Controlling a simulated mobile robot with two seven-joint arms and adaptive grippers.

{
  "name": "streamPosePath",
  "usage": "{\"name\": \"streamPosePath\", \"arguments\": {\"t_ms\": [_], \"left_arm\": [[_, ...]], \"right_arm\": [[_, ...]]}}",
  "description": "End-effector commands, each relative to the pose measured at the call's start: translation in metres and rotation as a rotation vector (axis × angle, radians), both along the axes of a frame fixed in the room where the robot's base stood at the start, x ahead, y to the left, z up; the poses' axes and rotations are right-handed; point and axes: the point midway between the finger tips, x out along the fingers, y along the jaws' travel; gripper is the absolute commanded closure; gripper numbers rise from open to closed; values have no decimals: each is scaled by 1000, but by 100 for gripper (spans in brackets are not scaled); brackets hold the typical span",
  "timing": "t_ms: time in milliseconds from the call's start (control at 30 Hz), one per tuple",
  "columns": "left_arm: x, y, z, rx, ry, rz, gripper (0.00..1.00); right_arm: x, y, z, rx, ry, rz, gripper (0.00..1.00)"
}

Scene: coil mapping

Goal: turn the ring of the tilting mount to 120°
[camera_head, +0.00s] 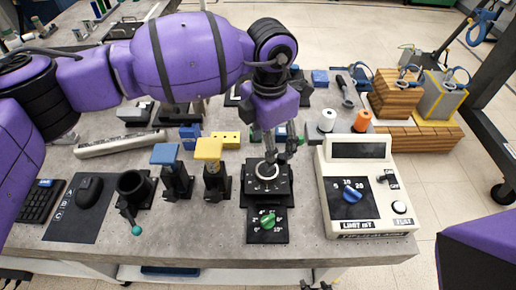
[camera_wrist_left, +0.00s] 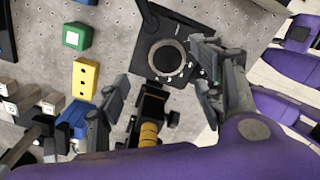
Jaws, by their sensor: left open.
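The tilting mount (camera_head: 283,192) is a black square block on the front middle of the bench. Its pale round ring (camera_head: 266,171) faces up; it also shows in the left wrist view (camera_wrist_left: 184,49). My left gripper (camera_head: 279,150) points down from above, just behind and over the ring. In the left wrist view its two fingers (camera_wrist_left: 160,92) are wide apart with nothing held, and the ring lies beyond the fingertips. I cannot read the angle of the ring. Dark tips at the bottom edge of the head view may be my right gripper (camera_head: 317,286); their opening is unclear.
A black plate with a green knob (camera_head: 268,221) lies in front of the mount. A white meter box (camera_head: 335,198) with a blue knob stands right. Posts with yellow (camera_head: 209,149) and blue (camera_head: 164,154) tops stand left. A yellow block (camera_head: 225,140) lies behind.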

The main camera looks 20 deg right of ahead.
Motion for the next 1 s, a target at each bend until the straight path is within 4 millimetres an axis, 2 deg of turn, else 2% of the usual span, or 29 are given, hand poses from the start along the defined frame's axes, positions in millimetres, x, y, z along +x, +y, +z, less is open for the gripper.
{"name": "streamPosePath", "arguments": {"t_ms": [167, 400, 533, 700, 900, 933, 1000], "left_arm": [[-3, 4, -16, 18, 8, 8, 39], [-3, 3, -54, 15, 8, 8, 39], [-3, 3, -70, 15, 9, 7, 39], [-3, 3, -78, 14, 6, 6, 39], [-3, 3, -78, 13, 7, 6, 39], [-3, 3, -78, 13, 7, 6, 40], [-3, 3, -78, 13, 7, 6, 49]], "right_arm": [[-7, -1, -3, -1, 15, -2, 66], [-7, -2, -2, -1, 16, -4, 66], [-6, -2, -1, -1, 13, -4, 66], [-6, -2, -1, -1, 12, -4, 66], [-6, -1, -1, -1, 12, -4, 66], [-6, -1, -1, -1, 12, -4, 66], [-6, -1, -1, -1, 11, -4, 66]]}}
